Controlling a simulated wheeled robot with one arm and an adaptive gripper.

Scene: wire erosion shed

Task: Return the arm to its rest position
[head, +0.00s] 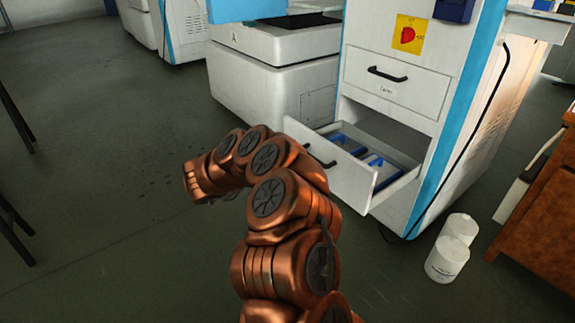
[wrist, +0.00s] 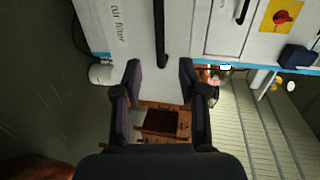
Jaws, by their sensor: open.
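My copper arm (head: 275,200) rises from the bottom of the head view and bends left over the floor. The gripper itself does not show clearly in the head view. In the wrist view my gripper (wrist: 160,76) has its two dark fingers spread apart, with nothing between them. Through the gap a brown wooden cabinet shows far off. The wrist view is turned and faces the white machine, with no contact visible.
The machine's lower drawer (head: 347,180) stands open with blue items (head: 375,170) inside; the upper drawer (head: 395,85) is shut. A wooden cabinet (head: 542,220) is at the right.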

